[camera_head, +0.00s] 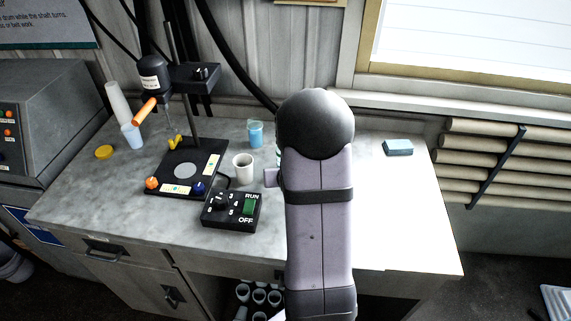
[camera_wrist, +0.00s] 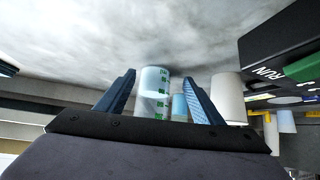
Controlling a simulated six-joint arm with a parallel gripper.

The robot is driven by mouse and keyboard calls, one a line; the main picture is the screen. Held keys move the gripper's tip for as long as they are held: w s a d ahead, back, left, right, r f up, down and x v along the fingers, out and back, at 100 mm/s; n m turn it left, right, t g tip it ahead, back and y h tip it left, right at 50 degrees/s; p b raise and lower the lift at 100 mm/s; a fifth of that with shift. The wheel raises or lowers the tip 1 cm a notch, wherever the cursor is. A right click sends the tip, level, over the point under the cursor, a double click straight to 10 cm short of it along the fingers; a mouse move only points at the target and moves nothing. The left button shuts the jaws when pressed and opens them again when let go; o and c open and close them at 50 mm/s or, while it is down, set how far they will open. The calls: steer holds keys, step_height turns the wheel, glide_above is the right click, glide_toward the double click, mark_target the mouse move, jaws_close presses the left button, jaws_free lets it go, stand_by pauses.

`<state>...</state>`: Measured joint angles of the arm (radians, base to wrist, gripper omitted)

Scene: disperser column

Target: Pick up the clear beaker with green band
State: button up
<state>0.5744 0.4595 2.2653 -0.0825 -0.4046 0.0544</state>
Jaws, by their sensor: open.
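The clear beaker with green band (camera_wrist: 154,92) shows in the wrist view between the two fingers of my gripper (camera_wrist: 159,77), with green marks on its side. The gripper is open, with a visible gap between each finger and the beaker; I cannot tell how deep the beaker sits between them. In the head view my arm hides nearly all of the beaker, and only a thin striped sliver of it (camera_head: 278,154) shows at the arm's left edge. A small part of my gripper (camera_head: 271,177) shows there too.
A blue beaker (camera_head: 255,134) and a white cup (camera_head: 243,168) stand close on the left. The control box (camera_head: 232,208) is in front of the cup, and the disperser stand (camera_head: 182,170) is farther left. A blue block (camera_head: 398,147) lies right; the counter around it is clear.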

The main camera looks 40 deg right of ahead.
steer(key=shift+w+d+t+h, duration=0.3)
steer(key=shift+w+t+h, duration=0.15)
steer(key=shift+t+h, duration=0.2)
steer(key=shift+d+r+t+b, duration=0.15)
steer(key=shift+t+b, duration=0.2)
steer(key=shift+s+d+r+m+t+h, duration=0.15)
steer(key=shift+d+r+t+h, duration=0.1)
steer(key=shift+r+t+h, duration=0.3)
steer(key=shift+w+d+r+m+t+h, duration=0.1)
steer(key=shift+d+r+m+t+h, duration=0.1)
steer(key=shift+r+t+h, duration=0.35)
steer(key=shift+x, duration=1.1)
steer(key=shift+f, duration=0.1)
steer(key=shift+p, duration=0.3)
steer(key=p+x, duration=0.1)
steer(key=x, duration=0.2)
steer(key=shift+w+p, duration=0.4)
steer(key=shift+w, duration=0.05)
steer(key=shift+w+d+f, duration=0.3)
steer(key=shift+w+f, duration=0.05)
steer(key=shift+w, duration=0.15)
